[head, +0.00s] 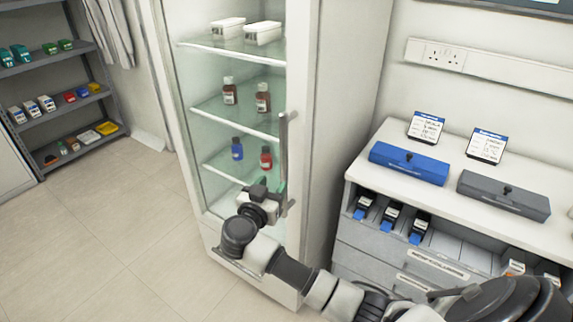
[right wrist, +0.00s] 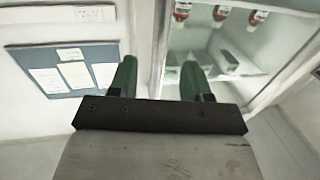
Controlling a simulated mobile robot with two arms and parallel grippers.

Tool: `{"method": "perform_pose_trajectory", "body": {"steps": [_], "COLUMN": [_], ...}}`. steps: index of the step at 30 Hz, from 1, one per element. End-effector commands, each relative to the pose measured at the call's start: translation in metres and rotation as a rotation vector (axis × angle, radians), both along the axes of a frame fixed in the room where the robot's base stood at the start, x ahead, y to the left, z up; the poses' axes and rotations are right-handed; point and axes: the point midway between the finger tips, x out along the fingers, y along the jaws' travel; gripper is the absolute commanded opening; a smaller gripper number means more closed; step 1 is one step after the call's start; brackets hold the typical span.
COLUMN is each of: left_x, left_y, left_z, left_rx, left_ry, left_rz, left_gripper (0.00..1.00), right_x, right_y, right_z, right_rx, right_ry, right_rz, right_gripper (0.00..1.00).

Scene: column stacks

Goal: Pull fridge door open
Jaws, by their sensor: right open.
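The fridge (head: 345,100) is a tall white cabinet with a glass door (head: 181,105) that looks shut. A grey vertical handle (head: 284,150) runs down the right edge of the door. My right gripper (head: 273,187) is at the lower part of the handle, close in front of the door. In the right wrist view its two green fingers (right wrist: 158,82) are apart, with a pale upright strip of the fridge front showing between them. I cannot tell whether either finger touches the handle. My left gripper is in neither view.
Bottles and white boxes (head: 263,33) stand on shelves behind the glass. A white counter (head: 375,140) with blue and grey cases (head: 409,163) is right of the fridge. Grey shelving (head: 50,75) stands at the far left. The floor (head: 110,220) left of the fridge is clear.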

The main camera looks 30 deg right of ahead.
Motion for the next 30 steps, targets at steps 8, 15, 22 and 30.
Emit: {"method": "perform_pose_trajectory", "body": {"steps": [8, 15, 22, 30], "left_x": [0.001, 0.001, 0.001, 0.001], "left_y": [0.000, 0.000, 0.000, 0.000], "left_z": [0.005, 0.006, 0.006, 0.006], "left_rx": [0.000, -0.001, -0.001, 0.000], "left_ry": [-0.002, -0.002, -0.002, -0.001], "left_rz": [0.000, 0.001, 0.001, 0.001], "left_gripper": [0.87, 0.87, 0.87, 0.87], "right_x": [0.030, 0.048, 0.053, 0.052], "right_y": [-0.045, -0.073, -0.079, -0.079], "right_z": [0.001, 0.000, -0.001, -0.001], "right_rx": [-0.006, -0.004, -0.002, -0.002], "right_ry": [0.000, -0.001, -0.001, -0.001], "right_rz": [-0.002, -0.001, 0.000, 0.000], "right_gripper": [0.48, 0.48, 0.48, 0.35]}}
